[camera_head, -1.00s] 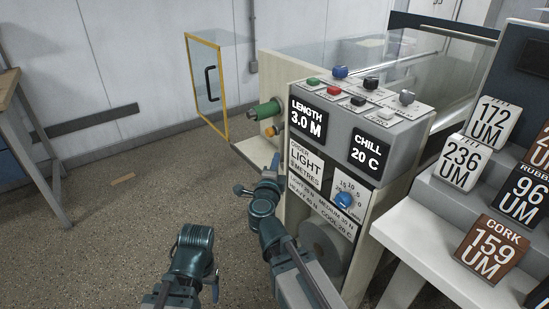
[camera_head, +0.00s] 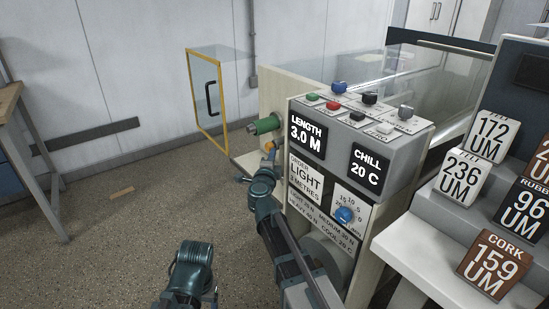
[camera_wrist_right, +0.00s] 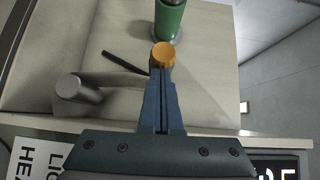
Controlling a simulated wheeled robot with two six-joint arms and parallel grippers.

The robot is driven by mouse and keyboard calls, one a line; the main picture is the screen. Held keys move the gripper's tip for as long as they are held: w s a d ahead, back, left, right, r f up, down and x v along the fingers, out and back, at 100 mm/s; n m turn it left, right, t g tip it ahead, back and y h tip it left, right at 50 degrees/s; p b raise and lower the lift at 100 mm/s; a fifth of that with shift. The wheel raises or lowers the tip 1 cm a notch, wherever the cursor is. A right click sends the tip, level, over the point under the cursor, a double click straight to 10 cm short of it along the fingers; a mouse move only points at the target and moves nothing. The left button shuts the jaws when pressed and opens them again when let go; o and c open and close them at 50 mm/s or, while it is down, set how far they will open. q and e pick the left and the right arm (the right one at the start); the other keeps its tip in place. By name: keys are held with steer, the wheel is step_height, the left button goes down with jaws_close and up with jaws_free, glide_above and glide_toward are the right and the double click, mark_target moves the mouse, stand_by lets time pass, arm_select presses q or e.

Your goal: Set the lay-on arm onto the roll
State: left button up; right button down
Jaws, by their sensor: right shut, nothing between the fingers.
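My right gripper (camera_head: 271,154) is shut and empty, at the left side of the coating machine. In the right wrist view its closed fingertips (camera_wrist_right: 161,72) point at an orange knob (camera_wrist_right: 163,55); whether they touch it I cannot tell. The knob (camera_head: 269,145) also shows in the head view, just below the green roll (camera_head: 265,125). The green roll (camera_wrist_right: 171,18) is beyond the knob in the wrist view. A grey arm (camera_wrist_right: 115,82) with a round hub runs toward the knob, partly hidden by my fingers. My left arm shows at the lower left; its fingers cannot be made out.
The control panel (camera_head: 363,133) reads LENGTH 3.0 M and CHILL 20 C. A yellow-framed clear guard (camera_head: 222,98) stands open left of the roll. Labelled blocks (camera_head: 463,176) sit on a stepped stand at right.

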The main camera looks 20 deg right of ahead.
steer(key=shift+w+a+r, duration=0.1)
steer(key=shift+w+r, duration=0.05)
steer(key=shift+w+a+r+p, duration=0.2)
steer(key=shift+w+r+p, duration=0.3)
steer(key=shift+w+p, duration=0.15)
steer(key=w+a+r+p, duration=0.2)
steer(key=w, duration=0.4)
steer(key=shift+w+a+r, duration=0.15)
steer(key=shift+w+a, duration=0.1)
steer(key=shift+w, duration=0.15)
steer(key=shift+s+r, duration=0.1)
steer(key=shift+s, duration=0.05)
